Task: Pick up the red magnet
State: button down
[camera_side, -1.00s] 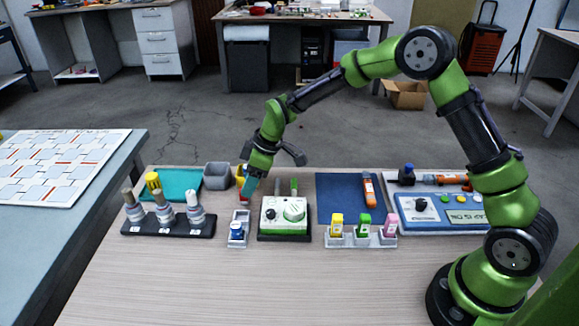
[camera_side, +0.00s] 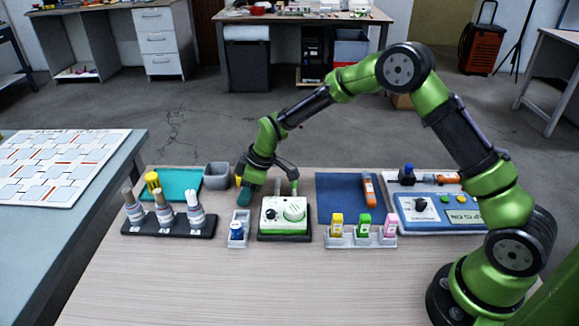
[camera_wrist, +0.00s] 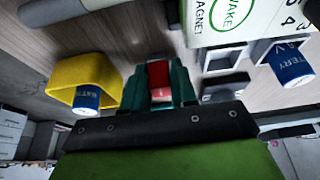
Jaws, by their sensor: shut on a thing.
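The red magnet (camera_wrist: 158,76) sits between the two teal fingertips of my gripper (camera_wrist: 159,88) in the wrist view. The fingers are shut on it from both sides. In the side view my gripper (camera_side: 245,197) is low over the back of the table, left of the white-and-green device (camera_side: 285,214). The magnet is hidden behind the fingers there, and I cannot tell whether it touches the table.
A yellow holder (camera_wrist: 72,75) with a blue battery (camera_wrist: 86,97) stands close beside the fingers. A grey tray (camera_side: 237,242) is in front of my gripper. A grey bin (camera_side: 217,175) stands behind left. The table front is clear.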

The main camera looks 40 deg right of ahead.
notch_tip(320, 180, up, 10)
jog(key=shift+r, duration=0.1)
dwell(0.4)
